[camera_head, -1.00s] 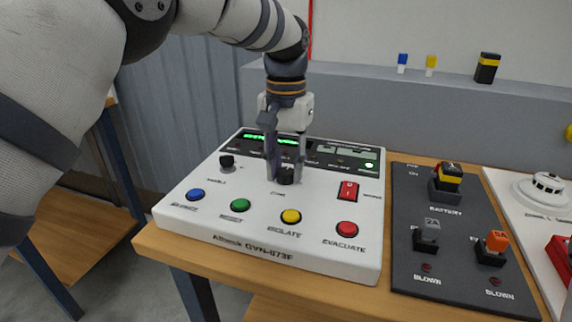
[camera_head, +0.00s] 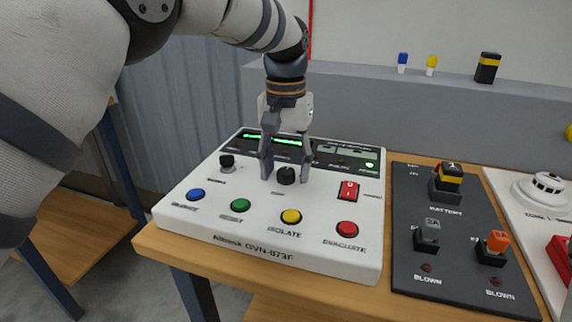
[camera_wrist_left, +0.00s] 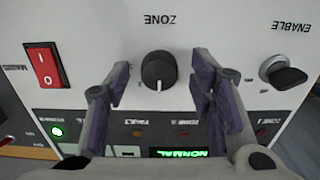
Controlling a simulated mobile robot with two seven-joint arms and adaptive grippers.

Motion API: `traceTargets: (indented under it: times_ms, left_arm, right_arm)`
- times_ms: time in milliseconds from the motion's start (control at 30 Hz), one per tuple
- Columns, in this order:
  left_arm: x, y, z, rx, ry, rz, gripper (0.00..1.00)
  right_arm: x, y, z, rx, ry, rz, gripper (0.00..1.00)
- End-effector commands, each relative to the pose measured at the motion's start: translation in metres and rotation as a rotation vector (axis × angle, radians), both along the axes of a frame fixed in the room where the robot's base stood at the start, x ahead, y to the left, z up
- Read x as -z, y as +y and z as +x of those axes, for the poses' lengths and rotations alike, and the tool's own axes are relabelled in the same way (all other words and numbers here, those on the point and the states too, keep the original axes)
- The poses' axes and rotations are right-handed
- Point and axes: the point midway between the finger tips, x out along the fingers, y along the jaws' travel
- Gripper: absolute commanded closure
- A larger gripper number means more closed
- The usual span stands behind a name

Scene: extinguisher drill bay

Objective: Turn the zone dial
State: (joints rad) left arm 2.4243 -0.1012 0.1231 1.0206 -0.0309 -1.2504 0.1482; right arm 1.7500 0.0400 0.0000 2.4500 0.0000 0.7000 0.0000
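The zone dial (camera_head: 286,176) is a black round knob in the middle of the white panel (camera_head: 215,212). In the left wrist view the dial (camera_wrist_left: 159,71) sits under the word ZONE, with a white pointer mark toward the green display. My left gripper (camera_head: 285,178) comes down over the dial from above. Its two fingers stand apart on either side of the dial, with gaps visible in the left wrist view (camera_wrist_left: 160,92). The gripper is open and holds nothing. My right gripper is not in view.
Near the dial are a black enable key knob (camera_head: 227,161) and a red rocker switch (camera_head: 348,190). Blue, green, yellow and red buttons line the panel's front. A dark fuse and battery board (camera_head: 460,235) lies to the right. A grey ledge (camera_head: 370,95) stands behind.

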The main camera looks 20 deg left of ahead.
Motion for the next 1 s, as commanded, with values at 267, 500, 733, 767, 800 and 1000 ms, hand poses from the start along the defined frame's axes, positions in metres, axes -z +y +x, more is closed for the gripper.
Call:
traceTargets:
  times_ms: [267,500,733,767,800,1000]
  left_arm:
    - [-0.012,0.000,0.001,0.000,-0.005,-0.001,0.51]
    - [-0.078,0.000,0.002,0.000,-0.007,-0.001,0.51]
    - [-0.114,0.000,0.001,0.000,-0.002,0.000,0.51]
    - [-0.116,0.000,0.001,0.000,-0.002,0.000,0.51]
    - [-0.118,0.000,0.000,0.000,-0.001,0.000,0.51]
    - [-0.120,0.000,0.000,0.000,0.001,0.000,0.51]
  right_arm:
    - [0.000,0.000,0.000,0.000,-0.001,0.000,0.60]
    - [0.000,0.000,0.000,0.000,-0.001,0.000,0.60]
    - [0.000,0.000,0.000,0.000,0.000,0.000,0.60]
    - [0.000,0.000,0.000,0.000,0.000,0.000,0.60]
    - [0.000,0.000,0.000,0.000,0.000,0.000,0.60]
    - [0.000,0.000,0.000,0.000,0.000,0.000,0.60]
